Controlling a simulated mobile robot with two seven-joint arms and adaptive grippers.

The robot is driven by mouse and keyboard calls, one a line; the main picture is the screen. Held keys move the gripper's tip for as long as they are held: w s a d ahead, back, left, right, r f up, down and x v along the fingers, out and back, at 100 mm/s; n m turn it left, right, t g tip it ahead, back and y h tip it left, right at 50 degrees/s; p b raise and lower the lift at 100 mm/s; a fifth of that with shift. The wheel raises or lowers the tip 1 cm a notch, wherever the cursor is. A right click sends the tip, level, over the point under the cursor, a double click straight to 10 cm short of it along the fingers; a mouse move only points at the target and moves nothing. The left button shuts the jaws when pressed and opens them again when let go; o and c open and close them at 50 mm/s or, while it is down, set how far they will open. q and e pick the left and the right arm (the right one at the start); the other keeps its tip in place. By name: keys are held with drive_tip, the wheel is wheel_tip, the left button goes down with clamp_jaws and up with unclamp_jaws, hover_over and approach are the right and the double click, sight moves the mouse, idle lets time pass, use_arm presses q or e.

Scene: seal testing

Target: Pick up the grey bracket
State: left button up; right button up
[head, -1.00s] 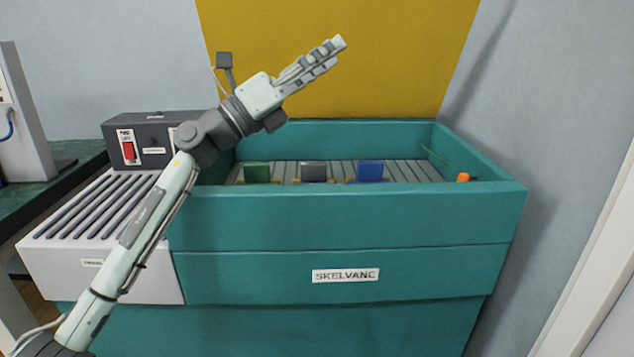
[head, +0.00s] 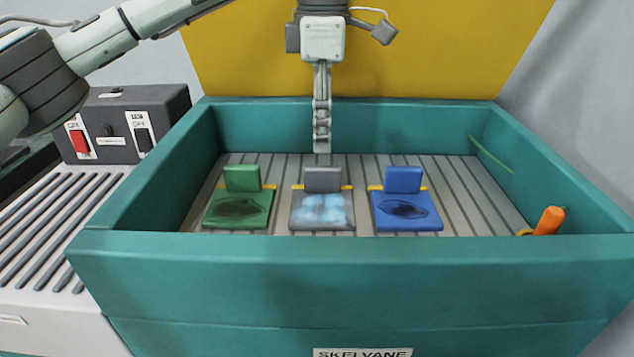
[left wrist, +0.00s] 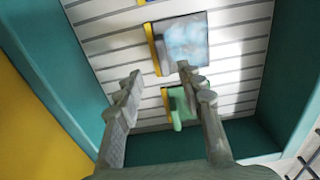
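The grey bracket (head: 322,180) stands in the middle of a row of three on the tank floor. It has an upright plate and a flat base with a pale bluish, cloudy patch. It also shows at the top of the left wrist view (left wrist: 183,40). My left gripper (head: 322,150) points down just above and behind the grey bracket's upright plate in the head view, seen edge-on. In the left wrist view its two fingers (left wrist: 158,76) are spread with nothing between them. My right gripper is not in view.
A green bracket (head: 242,180) stands to the left and a blue bracket (head: 403,181) to the right, both with dark patches. The teal tank walls (head: 350,262) surround them. An orange-handled item (head: 549,221) is at the right wall. A switch box (head: 120,125) stands left.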

sight(323, 166)
use_arm(q)
drive_tip(key=f, duration=0.2)
drive_tip(key=shift+s+f, duration=0.3)
wheel_tip(323, 166, down, 5)
drive_tip(key=shift+r, duration=0.1)
clamp_jaws()
drive_tip(key=shift+d, duration=0.1)
